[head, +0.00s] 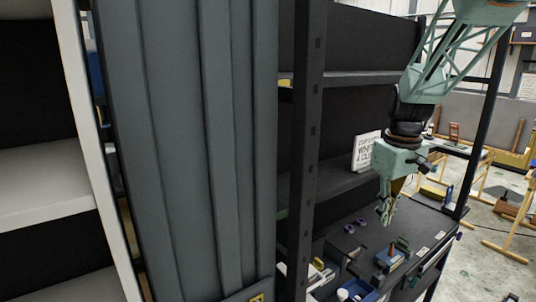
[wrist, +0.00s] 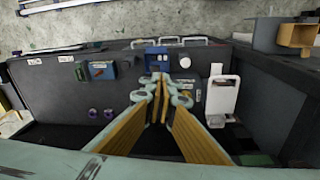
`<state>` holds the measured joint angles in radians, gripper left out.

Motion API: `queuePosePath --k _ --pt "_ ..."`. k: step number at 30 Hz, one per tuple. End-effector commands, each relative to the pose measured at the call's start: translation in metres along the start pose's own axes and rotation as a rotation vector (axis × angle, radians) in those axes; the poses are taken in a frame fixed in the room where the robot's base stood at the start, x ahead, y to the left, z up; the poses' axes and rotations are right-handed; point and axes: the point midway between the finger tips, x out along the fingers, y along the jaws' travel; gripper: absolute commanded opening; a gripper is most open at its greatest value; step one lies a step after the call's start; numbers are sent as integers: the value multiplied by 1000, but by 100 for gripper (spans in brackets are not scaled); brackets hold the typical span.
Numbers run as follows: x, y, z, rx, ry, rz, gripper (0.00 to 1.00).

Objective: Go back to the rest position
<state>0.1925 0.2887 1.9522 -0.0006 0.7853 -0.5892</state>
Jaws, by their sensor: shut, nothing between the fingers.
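My gripper (head: 384,210) hangs from my pale green arm on the right side of the head view, above a dark workbench (head: 425,222). It points down and its fingers are together with nothing between them. In the wrist view my gripper (wrist: 163,92) shows its wooden-looking inner faces and pale green fingertips meeting over the bench. The fingers look clear of the things below.
A white sign (head: 366,151) stands on the shelf behind my gripper. A blue tray (head: 358,291) and small parts lie on the bench. A dark upright post (head: 303,150) and a grey ribbed panel (head: 190,150) stand to the left. Floor shows at right.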

Motion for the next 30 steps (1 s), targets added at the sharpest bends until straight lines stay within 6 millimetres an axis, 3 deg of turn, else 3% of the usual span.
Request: queuePosePath --k 15,30 --pt "-49 -60 49 75 42 19 0" --pt "-81 -116 105 150 84 30 0"
